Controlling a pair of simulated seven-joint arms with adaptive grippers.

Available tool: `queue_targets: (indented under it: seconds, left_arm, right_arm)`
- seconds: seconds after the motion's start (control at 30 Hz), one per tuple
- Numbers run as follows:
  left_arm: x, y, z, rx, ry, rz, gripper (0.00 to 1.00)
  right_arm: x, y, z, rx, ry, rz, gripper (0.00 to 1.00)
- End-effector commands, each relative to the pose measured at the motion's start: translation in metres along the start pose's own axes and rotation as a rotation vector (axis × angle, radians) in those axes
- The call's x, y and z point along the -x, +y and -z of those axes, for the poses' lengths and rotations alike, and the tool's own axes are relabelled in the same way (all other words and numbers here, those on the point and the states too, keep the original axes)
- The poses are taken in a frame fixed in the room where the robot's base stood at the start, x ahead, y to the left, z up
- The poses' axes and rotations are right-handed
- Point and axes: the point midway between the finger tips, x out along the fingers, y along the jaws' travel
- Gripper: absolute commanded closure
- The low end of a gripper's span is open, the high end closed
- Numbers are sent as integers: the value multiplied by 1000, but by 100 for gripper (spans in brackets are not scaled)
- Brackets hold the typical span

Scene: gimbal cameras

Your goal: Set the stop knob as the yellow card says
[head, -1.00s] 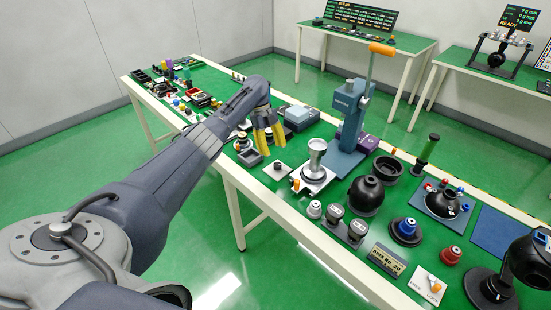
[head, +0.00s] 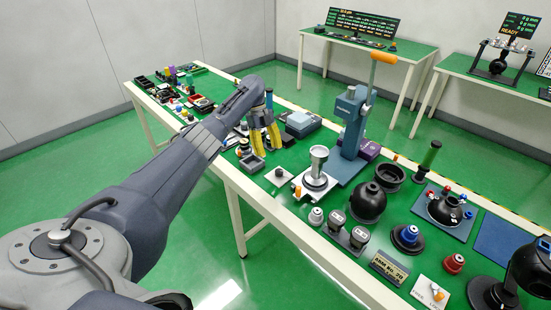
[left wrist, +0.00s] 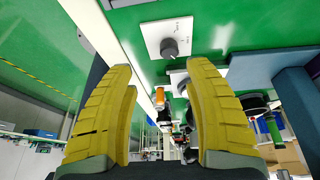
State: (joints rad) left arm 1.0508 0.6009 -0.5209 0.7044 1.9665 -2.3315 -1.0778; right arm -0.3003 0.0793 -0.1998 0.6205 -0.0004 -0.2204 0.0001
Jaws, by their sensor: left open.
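A white plate with a round dark knob (left wrist: 168,47), which looks like the stop knob, is beyond and above the fingertips in the left wrist view. In the head view the same small plate and knob (head: 279,173) lie near the table's front edge, left of the metal cup stand. The markings on the plate are too small to read. My left gripper (head: 267,148), with yellow fingers, is open and empty, above the table and apart from the knob. I cannot make out a yellow card clearly. My right gripper is out of view.
A blue press with an orange handle (head: 383,54) stands tall to the right of the knob. The metal cup (head: 318,157) stands before it. A dark sign with yellow lettering (head: 389,268) and a white plate with an orange lever (head: 431,294) lie farther right along the front.

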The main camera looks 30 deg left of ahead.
Motion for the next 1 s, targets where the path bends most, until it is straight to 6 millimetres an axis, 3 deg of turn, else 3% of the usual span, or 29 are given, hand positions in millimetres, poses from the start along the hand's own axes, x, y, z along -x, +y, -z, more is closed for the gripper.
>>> queue_targets:
  seconds: [0.2,0.47,0.67,1.0]
  left_arm:
    - [-20,45,-36,10,-61,-37,48]
    - [-15,72,-46,176,-208,23,48]
    - [-2,80,-30,458,-301,167,48]
    - [26,75,31,939,-248,473,48]
  right_arm:
    - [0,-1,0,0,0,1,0]
    - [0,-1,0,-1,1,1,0]
    - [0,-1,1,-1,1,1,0]
    - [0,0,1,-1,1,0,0]
